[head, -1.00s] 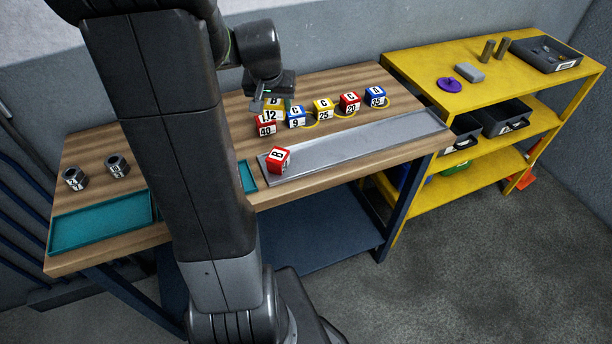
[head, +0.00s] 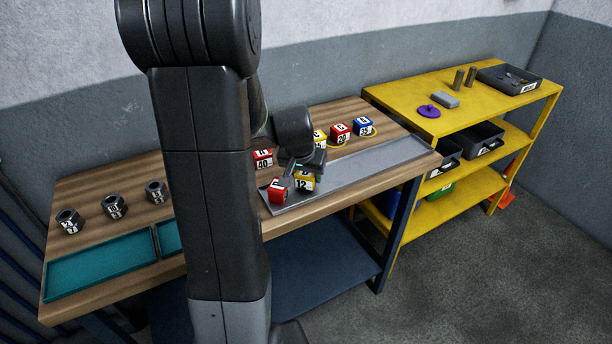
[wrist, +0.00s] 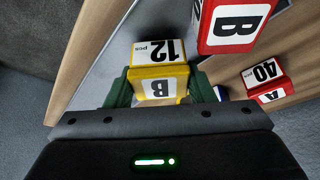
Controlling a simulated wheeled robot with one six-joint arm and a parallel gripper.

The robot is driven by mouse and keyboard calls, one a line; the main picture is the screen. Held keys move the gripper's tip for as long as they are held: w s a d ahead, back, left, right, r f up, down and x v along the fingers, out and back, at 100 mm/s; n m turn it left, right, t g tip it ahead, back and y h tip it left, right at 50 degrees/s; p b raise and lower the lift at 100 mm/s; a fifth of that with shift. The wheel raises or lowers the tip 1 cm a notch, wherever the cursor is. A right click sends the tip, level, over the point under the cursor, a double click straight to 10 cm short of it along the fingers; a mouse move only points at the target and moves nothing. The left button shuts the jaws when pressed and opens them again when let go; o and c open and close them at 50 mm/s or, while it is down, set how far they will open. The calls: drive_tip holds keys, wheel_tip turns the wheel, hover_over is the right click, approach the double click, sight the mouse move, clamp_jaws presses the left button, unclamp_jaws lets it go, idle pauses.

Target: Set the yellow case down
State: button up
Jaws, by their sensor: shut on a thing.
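The yellow case (head: 304,182), marked B and 12, is in my gripper (head: 292,176), at the left end of the grey metal tray (head: 375,165), right of a red case. In the wrist view my gripper (wrist: 163,88) has its green fingers shut on both sides of the yellow case (wrist: 160,72). Whether the case touches the tray or hangs just above it, I cannot tell. The red case (head: 278,190) marked B sits at the tray's left end, and it also shows in the wrist view (wrist: 232,22).
A red case (head: 263,158) marked 40 stands on the wooden table behind. Yellow (head: 319,139), red (head: 340,132) and blue (head: 363,126) cases stand at the back. The tray's right part is clear. Teal trays (head: 100,268) and metal nuts (head: 114,206) are at left.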

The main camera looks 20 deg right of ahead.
drive_tip(key=shift+f, duration=0.35)
drive_tip(key=shift+f, duration=0.2)
drive_tip(key=o, duration=1.1)
drive_tip(key=shift+r, duration=0.15)
drive_tip(key=shift+r, duration=0.2)
drive_tip(key=v, duration=1.1)
drive_tip(key=shift+s+a+r, duration=0.15)
drive_tip(key=shift+a+r, duration=0.05)
drive_tip(key=shift+r, duration=0.1)
drive_tip(key=shift+o, duration=0.3)
